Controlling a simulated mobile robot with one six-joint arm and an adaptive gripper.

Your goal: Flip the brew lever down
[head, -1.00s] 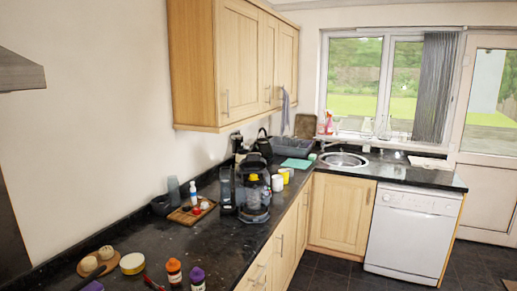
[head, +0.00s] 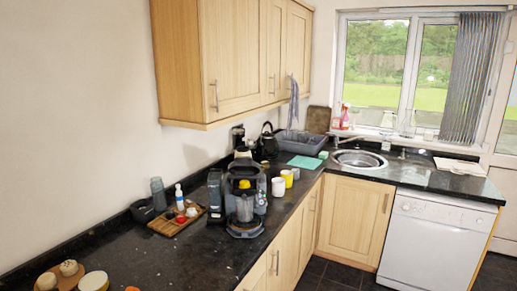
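A dark coffee machine (head: 236,222) stands upright near the front edge of the black counter, left of the middle of the head view. It has a yellow part near its top and a clear or grey vessel in its front. A tall dark section, perhaps a water tank, stands at its left side. The brew lever is too small to make out, so I cannot tell its position. My gripper is not in view.
A wooden tray (head: 160,226) with small items lies left of the machine. A white mug (head: 278,187) and a yellow mug (head: 287,178) stand behind it to the right. The sink (head: 358,160) is at the corner. The near counter (head: 190,262) is mostly clear.

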